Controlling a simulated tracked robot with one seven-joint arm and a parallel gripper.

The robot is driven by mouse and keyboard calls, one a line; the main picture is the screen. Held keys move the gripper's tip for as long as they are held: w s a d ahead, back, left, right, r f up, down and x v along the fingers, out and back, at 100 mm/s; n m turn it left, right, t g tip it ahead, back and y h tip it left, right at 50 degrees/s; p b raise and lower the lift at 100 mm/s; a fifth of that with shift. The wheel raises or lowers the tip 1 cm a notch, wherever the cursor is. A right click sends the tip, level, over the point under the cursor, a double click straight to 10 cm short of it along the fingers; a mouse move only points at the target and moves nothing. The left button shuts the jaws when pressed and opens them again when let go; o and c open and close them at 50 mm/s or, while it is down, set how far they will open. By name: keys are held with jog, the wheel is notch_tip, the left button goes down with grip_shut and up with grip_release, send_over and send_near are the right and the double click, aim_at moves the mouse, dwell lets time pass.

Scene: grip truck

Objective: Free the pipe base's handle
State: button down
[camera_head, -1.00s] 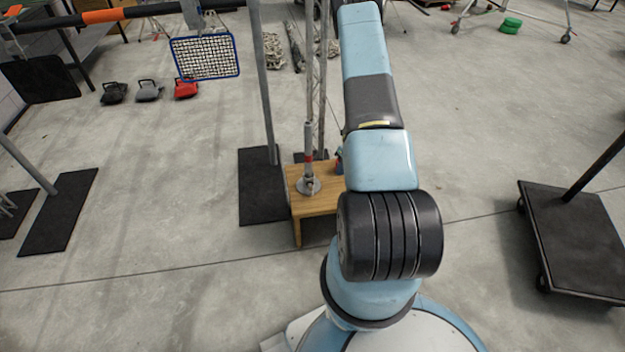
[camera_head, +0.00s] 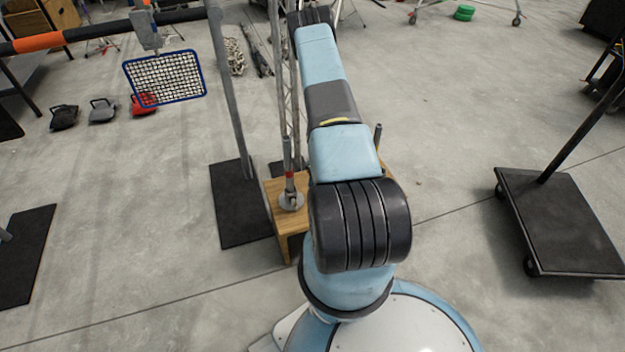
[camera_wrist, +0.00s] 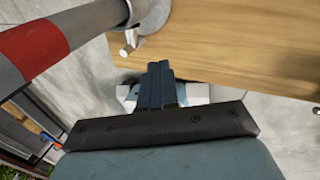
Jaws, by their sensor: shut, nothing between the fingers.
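In the head view the pipe base (camera_head: 291,202), a round grey metal foot with an upright pipe (camera_head: 288,160) banded in red, stands on a wooden box. In the wrist view the grey pipe with its red band (camera_wrist: 34,48) crosses the upper left. The metal foot (camera_wrist: 150,12) is cut off at the top edge. A short metal stub (camera_wrist: 127,50), perhaps the handle, sticks out below it over the box edge. My gripper (camera_wrist: 158,68) is shut and empty, its fingertips just below and right of the stub, apart from it as far as I see. The head view does not show my gripper clearly.
The wooden box (camera_wrist: 235,45) has its edge close above my fingers. A black mat (camera_head: 238,215) with a grey post (camera_head: 230,100) lies left of the box. A black flat cart (camera_head: 560,225) stands at right. Open floor (camera_head: 440,130) lies between.

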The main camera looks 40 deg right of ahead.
jog(key=x, duration=0.6)
jog(key=shift+a+f, duration=0.1)
jog(key=shift+a, duration=0.05)
jog(key=shift+w+a, duration=0.15)
jog(key=shift+a, duration=1)
jog(key=shift+a+f, duration=0.2)
jog(key=shift+a, duration=0.6)
jog(key=shift+w+a+r, duration=0.2)
jog(key=shift+a+r, duration=0.1)
jog(key=shift+a, duration=0.2)
jog(key=shift+w+a+r, duration=0.1)
jog(key=shift+a, duration=0.4)
jog(key=shift+w+a, duration=0.3)
jog(key=shift+a, duration=0.65)
jog(key=v, duration=1.3)
jog(key=shift+r, duration=0.25)
